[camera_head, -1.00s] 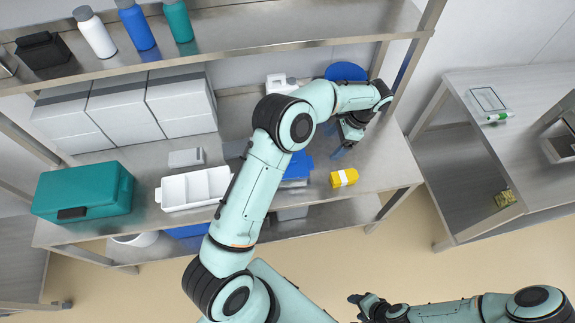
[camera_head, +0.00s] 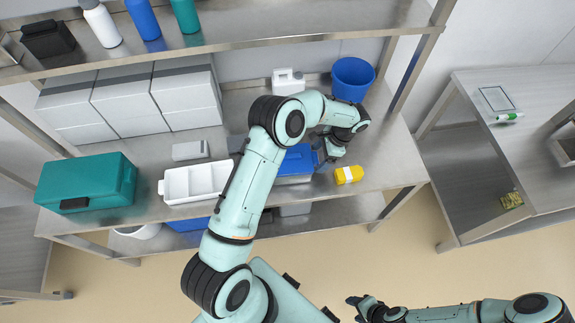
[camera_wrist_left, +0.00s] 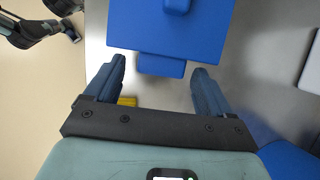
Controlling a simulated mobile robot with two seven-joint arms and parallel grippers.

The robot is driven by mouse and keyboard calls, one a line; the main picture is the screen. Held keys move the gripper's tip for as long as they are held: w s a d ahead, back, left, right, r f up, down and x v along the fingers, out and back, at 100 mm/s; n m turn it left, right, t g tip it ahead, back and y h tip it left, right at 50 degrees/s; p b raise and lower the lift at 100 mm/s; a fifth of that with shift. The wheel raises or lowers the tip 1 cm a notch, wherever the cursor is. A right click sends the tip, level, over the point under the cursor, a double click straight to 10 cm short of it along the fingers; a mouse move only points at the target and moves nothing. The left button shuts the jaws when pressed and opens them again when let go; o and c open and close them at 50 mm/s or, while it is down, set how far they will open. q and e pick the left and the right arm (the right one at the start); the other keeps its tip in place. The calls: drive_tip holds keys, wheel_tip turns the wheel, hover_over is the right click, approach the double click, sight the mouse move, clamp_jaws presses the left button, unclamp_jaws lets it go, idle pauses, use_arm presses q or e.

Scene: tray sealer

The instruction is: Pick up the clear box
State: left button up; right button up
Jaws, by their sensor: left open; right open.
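The clear box (camera_head: 294,179) stands on the steel table in the head view, with a blue lid on it. My left arm hides its left part. In the left wrist view its blue lid (camera_wrist_left: 170,30) lies ahead, with a blue latch on the near side. My left gripper (camera_head: 324,158) is open beside the box's right end. In the left wrist view its two fingers (camera_wrist_left: 154,76) point toward the lid, apart, with the latch between their tips. Nothing is held. My right gripper (camera_head: 353,306) is open and empty, low over the floor, away from the table.
A yellow item (camera_head: 349,175) with a white band lies right of the box. A blue bin (camera_head: 352,80) and a white jug (camera_head: 288,83) stand behind. A white divided tray (camera_head: 192,184) and a teal case (camera_head: 86,184) are left. A shelf (camera_head: 240,30) hangs above.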

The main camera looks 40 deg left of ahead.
use_arm(q)
drive_tip(key=c, duration=1.2)
drive_tip(key=shift+r, duration=0.1)
drive_tip(key=shift+c, duration=0.2)
